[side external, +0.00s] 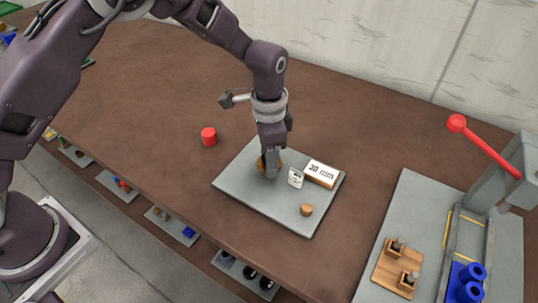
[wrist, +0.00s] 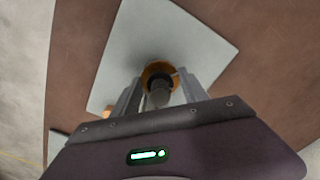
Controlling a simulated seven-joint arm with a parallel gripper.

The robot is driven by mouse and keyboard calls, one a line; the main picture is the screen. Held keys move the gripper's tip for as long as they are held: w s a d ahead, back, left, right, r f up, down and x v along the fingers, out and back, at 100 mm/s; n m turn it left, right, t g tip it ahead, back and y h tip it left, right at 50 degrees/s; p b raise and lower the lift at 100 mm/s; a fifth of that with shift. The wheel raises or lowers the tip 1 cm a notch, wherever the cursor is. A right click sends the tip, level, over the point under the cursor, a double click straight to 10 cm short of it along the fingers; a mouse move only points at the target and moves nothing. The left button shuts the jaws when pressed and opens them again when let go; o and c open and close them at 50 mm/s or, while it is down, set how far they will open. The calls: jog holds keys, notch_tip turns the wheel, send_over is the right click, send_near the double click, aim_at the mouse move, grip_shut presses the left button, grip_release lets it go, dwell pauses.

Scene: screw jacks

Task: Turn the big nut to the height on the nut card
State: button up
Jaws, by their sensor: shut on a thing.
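The big nut (side external: 261,163) is orange-brown and sits around a screw on the grey plate (side external: 240,189), mostly hidden by my gripper in the side view. In the wrist view the nut (wrist: 158,68) shows as an orange ring around the dark end of the screw (wrist: 158,90). My gripper (side external: 270,168) points down over it and is shut on the nut, with one finger on each side in the wrist view (wrist: 157,82). The nut card (side external: 321,173) is a white-topped block reading what looks like "30 mm". The nut's height cannot be read.
A small white marked card (side external: 296,178) stands beside the nut card, close to my gripper. A small brown piece (side external: 306,210) lies near the plate's front corner. A red cylinder (side external: 209,137) stands left of the plate. A press with a red lever (side external: 485,146) stands at right.

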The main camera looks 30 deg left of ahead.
jog(key=n, duration=0.4)
jog(key=shift+n, duration=0.3)
jog(key=n, duration=0.4)
jog(key=shift+s, duration=0.1)
jog(key=n, duration=0.5)
jog(key=shift+f, duration=0.1)
jog(key=n, duration=0.4)
jog(key=shift+n, duration=0.4)
jog(key=o, duration=1.4)
jog(key=shift+c, duration=0.2)
